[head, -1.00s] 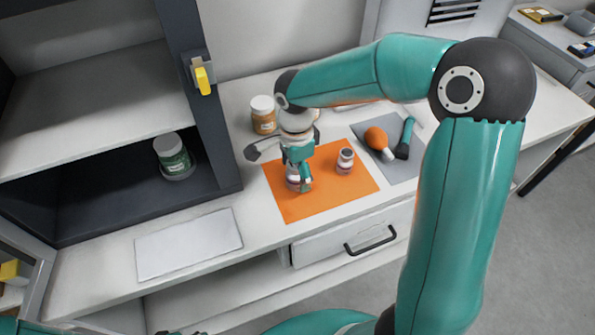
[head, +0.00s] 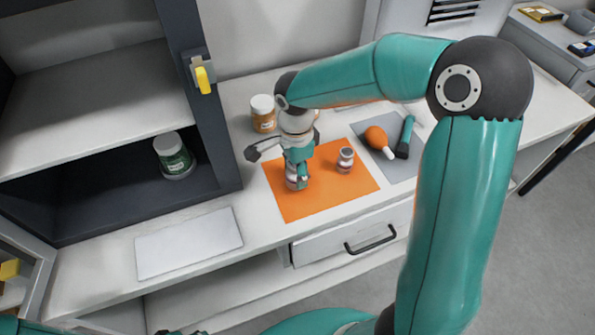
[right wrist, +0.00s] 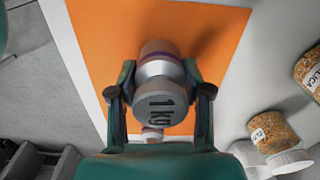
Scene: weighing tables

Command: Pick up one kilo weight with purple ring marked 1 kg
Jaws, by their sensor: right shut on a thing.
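The one kilo weight (right wrist: 160,88) is a grey metal cylinder with a purple ring and "1 kg" on its end face. In the right wrist view it sits between the two fingers of my right gripper (right wrist: 160,100), which is shut on it. In the head view the gripper (head: 299,180) is over the left part of the orange mat (head: 320,205), and the weight (head: 292,184) is partly hidden behind the fingers. I cannot tell whether it touches the mat. A second, similar weight (head: 345,160) stands on the mat to the right. My left gripper is not in view.
A jar with a white lid (head: 263,113) stands behind the mat. A grey mat (head: 399,172) at right holds an orange-bulbed tool (head: 377,138) and a teal-handled tool (head: 406,136). A white plate (head: 190,244) lies front left.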

